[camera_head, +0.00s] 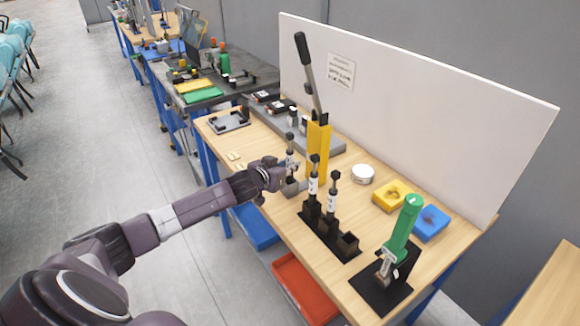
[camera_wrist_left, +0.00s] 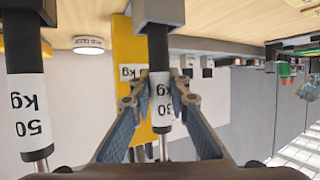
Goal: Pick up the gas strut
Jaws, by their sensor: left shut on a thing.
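My left gripper (camera_head: 288,168) is shut on a gas strut (camera_head: 290,148) with a dark top end, held upright. In the left wrist view, which is upside down, the gripper's fingers (camera_wrist_left: 160,88) close around the strut's white label (camera_wrist_left: 162,100), which seems to read 30 kg. A grey block (camera_head: 291,188) is at the strut's lower end; I cannot tell whether the strut stands in it. Two more struts (camera_head: 313,182) (camera_head: 332,200) stand upright in dark sockets to the right; one shows a 50 kg label (camera_wrist_left: 32,118). My right gripper is out of view.
An empty dark socket (camera_head: 347,243) is at the near end of the row. A yellow lever press (camera_head: 318,150) stands behind the struts. A white round tin (camera_head: 362,174), yellow tray (camera_head: 393,195), blue tray (camera_head: 432,223) and green-handled tool (camera_head: 404,226) are further right.

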